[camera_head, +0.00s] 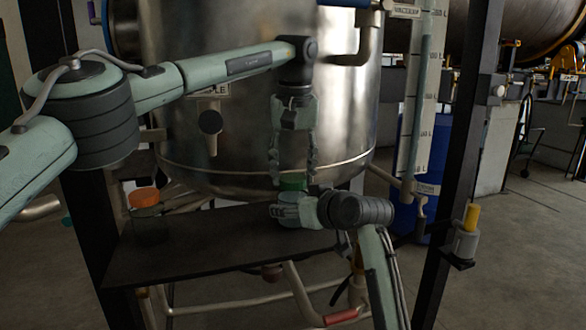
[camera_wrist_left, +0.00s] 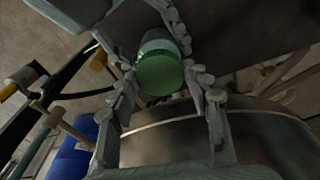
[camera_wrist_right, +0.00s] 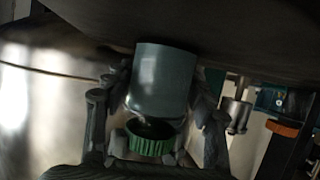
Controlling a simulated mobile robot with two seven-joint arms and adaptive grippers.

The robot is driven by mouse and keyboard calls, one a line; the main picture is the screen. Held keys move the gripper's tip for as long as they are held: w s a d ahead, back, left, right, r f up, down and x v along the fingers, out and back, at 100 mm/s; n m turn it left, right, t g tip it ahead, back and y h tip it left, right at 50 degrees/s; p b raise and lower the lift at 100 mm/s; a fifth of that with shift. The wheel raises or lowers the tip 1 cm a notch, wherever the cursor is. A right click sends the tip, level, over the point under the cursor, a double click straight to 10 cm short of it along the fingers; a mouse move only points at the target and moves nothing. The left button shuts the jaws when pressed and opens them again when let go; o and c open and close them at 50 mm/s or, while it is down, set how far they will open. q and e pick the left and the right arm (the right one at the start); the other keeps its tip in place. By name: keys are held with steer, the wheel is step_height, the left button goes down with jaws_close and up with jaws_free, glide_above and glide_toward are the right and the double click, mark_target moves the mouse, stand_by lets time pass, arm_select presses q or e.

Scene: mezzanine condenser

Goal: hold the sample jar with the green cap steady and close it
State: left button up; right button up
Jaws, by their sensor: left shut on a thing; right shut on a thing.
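The sample jar (camera_wrist_right: 163,80) is a grey-teal glass cylinder standing upright at the shelf's right part, mostly hidden by my right gripper in the head view. My right gripper (camera_head: 291,211) is shut on the jar body from the right side. The green cap (camera_head: 293,184) is above the jar; it also shows in the left wrist view (camera_wrist_left: 160,74). My left gripper (camera_head: 293,176) points straight down and is shut on the cap. In the right wrist view, seen upside down, a dark band shows between jar and cap (camera_wrist_right: 150,146); I cannot tell whether the cap is seated.
A second jar with an orange cap (camera_head: 145,197) stands at the left of the dark shelf (camera_head: 200,250). A large steel vessel (camera_head: 240,130) rises close behind my grippers. A dark post (camera_head: 458,150) and a blue drum (camera_head: 431,165) are at the right.

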mark_target(294, 177)
arm_select(q)
steer(key=shift+f, duration=0.15)
arm_select(e)
jaws_close()
arm_select(q)
steer(key=m, duration=0.7)
steer(key=shift+h, duration=0.4)
steer(key=o, duration=0.7)
steer(key=shift+o, duration=0.2)
steer(key=shift+r, duration=2.25)
